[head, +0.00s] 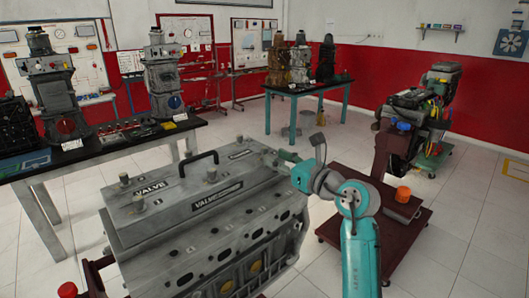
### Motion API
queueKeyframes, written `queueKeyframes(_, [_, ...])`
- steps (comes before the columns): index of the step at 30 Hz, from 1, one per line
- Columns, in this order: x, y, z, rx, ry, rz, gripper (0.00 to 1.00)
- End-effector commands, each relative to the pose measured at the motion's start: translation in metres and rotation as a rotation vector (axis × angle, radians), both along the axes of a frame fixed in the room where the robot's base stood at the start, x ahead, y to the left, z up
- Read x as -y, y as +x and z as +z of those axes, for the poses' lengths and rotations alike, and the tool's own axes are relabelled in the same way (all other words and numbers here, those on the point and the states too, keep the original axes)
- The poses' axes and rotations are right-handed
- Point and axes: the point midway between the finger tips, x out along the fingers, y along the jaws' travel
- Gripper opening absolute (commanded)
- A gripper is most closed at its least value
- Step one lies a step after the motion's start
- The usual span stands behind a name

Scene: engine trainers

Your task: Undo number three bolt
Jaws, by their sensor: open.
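A large grey engine block stands in front of me, with valve covers (175,188) labelled "VALVE" and a black handle on top. Bolts stand up from the covers: one (138,200) at the left front, one (124,180) at the left back, one (212,174) near the middle and one (239,139) at the back right. I cannot read any bolt number, so I cannot tell which is number three. My gripper (281,157) is open at the right end of the covers. Its fingers are small and partly blend with the engine, so whether they touch a bolt there is unclear.
The engine sits on a dark red stand with a red knob (67,290) at the left front. A dark red wheeled stand (345,232) with another engine is to the right. A workbench (100,150) with engine models is at the left, a teal-legged table (305,88) behind. Tiled floor is free at the right.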

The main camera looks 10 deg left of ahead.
Motion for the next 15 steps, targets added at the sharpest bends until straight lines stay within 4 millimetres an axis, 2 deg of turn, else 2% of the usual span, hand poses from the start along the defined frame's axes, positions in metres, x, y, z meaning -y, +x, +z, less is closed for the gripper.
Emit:
queueKeyframes(6, [-0.028, 0.022, 0.000, -0.001, 0.000, 0.001, 0.45])
queueKeyframes(15, [-0.044, 0.034, 0.000, -0.001, 0.001, 0.000, 0.45])
